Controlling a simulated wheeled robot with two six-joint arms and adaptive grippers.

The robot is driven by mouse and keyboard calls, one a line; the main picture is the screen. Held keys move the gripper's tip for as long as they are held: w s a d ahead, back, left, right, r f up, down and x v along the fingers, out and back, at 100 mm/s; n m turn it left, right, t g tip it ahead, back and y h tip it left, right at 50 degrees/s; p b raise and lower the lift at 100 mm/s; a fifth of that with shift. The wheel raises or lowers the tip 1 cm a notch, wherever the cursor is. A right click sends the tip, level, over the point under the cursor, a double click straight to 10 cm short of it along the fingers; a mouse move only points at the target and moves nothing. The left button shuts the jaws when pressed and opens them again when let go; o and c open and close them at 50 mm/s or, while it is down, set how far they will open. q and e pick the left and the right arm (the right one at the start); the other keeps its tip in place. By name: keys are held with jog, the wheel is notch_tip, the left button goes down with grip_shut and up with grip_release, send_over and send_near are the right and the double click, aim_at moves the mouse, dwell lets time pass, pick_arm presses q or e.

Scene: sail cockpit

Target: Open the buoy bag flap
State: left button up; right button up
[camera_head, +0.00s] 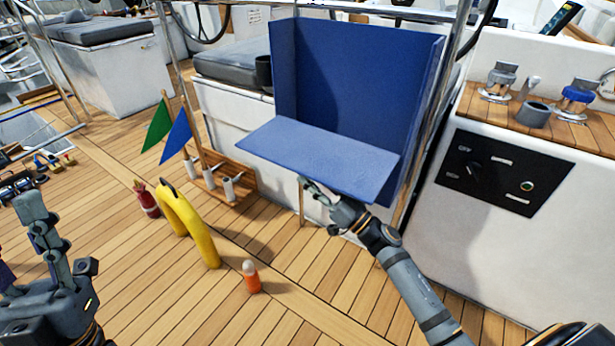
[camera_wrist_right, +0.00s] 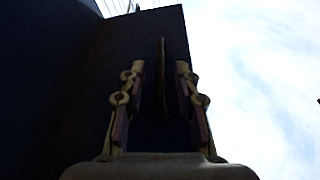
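The blue buoy bag (camera_head: 355,75) hangs on the rail in the upper middle of the head view, with its inside showing. Its flap (camera_head: 320,155) sticks out toward me, slanting down. My right gripper (camera_head: 308,190) is under the flap's near edge. In the right wrist view the two fingers of my right gripper (camera_wrist_right: 160,100) stand apart, with a thin dark strip (camera_wrist_right: 161,70) showing between them. A dark panel (camera_wrist_right: 85,90) fills much of that view; whether a finger touches it I cannot tell. My left gripper (camera_head: 60,240) is at the lower left, away from the bag.
A yellow horseshoe buoy (camera_head: 190,225), a red bottle-like item (camera_head: 147,200) and an orange cylinder (camera_head: 251,277) stand on the deck. Green (camera_head: 157,125) and blue (camera_head: 177,135) flags stand in a wooden rack (camera_head: 240,182). A white console (camera_head: 500,250) is at right.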

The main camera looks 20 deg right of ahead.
jog(key=shift+x, duration=0.9)
grip_shut()
